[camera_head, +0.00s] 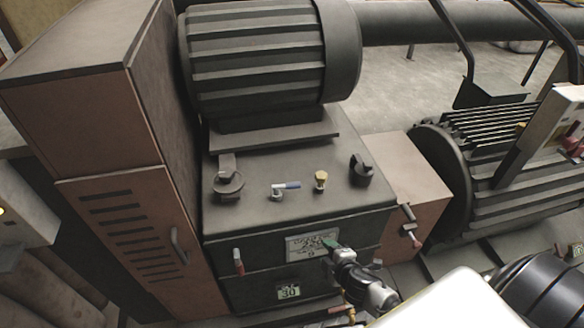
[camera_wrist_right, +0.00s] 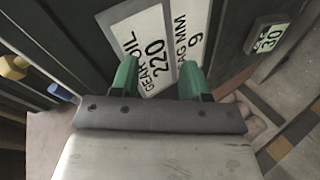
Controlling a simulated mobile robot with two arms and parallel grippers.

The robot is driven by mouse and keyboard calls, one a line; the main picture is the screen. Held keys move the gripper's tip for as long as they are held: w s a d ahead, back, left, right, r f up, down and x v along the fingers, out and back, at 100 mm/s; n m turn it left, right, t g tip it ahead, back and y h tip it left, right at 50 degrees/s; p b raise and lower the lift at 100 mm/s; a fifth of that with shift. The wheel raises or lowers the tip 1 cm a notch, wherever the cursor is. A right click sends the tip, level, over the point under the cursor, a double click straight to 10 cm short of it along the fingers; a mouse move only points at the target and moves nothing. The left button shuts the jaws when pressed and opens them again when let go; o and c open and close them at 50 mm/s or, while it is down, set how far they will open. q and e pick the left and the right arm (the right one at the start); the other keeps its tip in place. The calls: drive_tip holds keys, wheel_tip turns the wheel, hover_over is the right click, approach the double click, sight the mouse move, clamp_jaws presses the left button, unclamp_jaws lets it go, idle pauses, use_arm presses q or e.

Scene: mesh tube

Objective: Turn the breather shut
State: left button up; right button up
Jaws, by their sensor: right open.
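A small brass-yellow fitting (camera_head: 321,180) stands upright on top of the dark gearbox housing (camera_head: 300,222). Left of it is a small valve with a blue lever (camera_head: 287,186), the lever lying level. I cannot tell for certain which is the breather; neither carries a readable label. In the right wrist view a yellow piece (camera_wrist_right: 12,66) and a blue piece (camera_wrist_right: 62,92) show at the left edge. My right gripper (camera_head: 328,243) is in front of the housing's face, below both fittings. Its green fingers (camera_wrist_right: 158,80) are apart and empty, before the white label plate. My left gripper is out of view.
The plate (camera_head: 305,246) reads gear oil 220. A smaller "30" tag (camera_head: 288,291) is below. Two dark lugs (camera_head: 228,183) (camera_head: 361,172) flank the fittings, with a ribbed motor (camera_head: 260,60) behind. A red-handled valve (camera_head: 238,262) hangs on the front left. A brown cabinet (camera_head: 120,150) stands left.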

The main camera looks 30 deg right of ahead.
sight(298, 187)
drive_tip(key=w+a+r+n+t+y+p, duration=0.1)
drive_tip(key=w+r+n+t, duration=0.1)
drive_tip(key=r, duration=0.6)
drive_tip(key=w+r+n+t+p, duration=0.2)
drive_tip(key=r+n, duration=0.1)
drive_tip(key=r, duration=0.6)
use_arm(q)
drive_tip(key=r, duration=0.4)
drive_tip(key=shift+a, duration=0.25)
use_arm(e)
drive_tip(key=shift+y, duration=0.4)
drive_tip(key=w, duration=0.3)
drive_tip(key=w+a+f, duration=0.1)
drive_tip(key=w, duration=0.3)
drive_tip(key=w+f, duration=0.1)
drive_tip(key=w, duration=0.3)
drive_tip(key=shift+a, duration=0.15)
clamp_jaws()
